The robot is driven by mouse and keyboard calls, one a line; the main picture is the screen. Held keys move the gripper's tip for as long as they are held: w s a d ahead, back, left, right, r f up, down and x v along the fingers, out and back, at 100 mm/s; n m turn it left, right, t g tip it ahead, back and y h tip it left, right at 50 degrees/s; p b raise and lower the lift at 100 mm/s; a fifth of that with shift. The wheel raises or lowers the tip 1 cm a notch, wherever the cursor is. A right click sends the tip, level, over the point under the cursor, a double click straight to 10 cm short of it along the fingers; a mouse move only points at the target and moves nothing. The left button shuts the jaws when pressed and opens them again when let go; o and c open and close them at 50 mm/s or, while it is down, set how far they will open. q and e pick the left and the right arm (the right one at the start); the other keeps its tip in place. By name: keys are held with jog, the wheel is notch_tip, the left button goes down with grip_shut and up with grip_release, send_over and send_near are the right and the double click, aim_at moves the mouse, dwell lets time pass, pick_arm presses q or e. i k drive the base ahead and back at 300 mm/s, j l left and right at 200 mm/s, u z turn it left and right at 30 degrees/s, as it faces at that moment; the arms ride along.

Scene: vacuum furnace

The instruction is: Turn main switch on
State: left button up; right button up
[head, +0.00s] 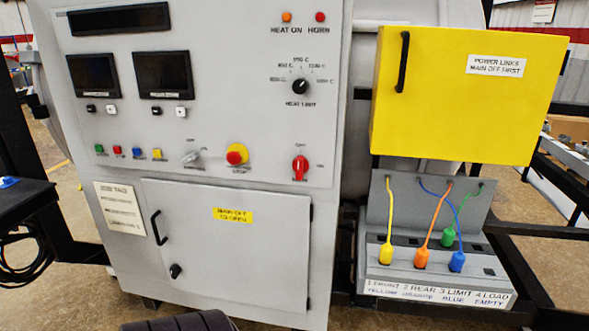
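A red rotary switch (300,168), which looks like the main switch, sits at the lower right of the grey control panel (215,120). Its handle stands roughly upright. Small lettering beside and below it is too small to read surely. To its left are a red mushroom button on a yellow base (237,154) and a grey selector (191,157). Neither of my grippers shows in the head view.
Below is a closed grey door (235,250) labelled "main off to open". At right, a closed yellow box (460,110) hangs above a grey socket block (400,285) with coloured plugs. A dark table edge (35,205) is at left. The switch's front looks clear.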

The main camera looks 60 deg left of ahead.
aim_at(300, 164)
jog(key=u, duration=1.9)
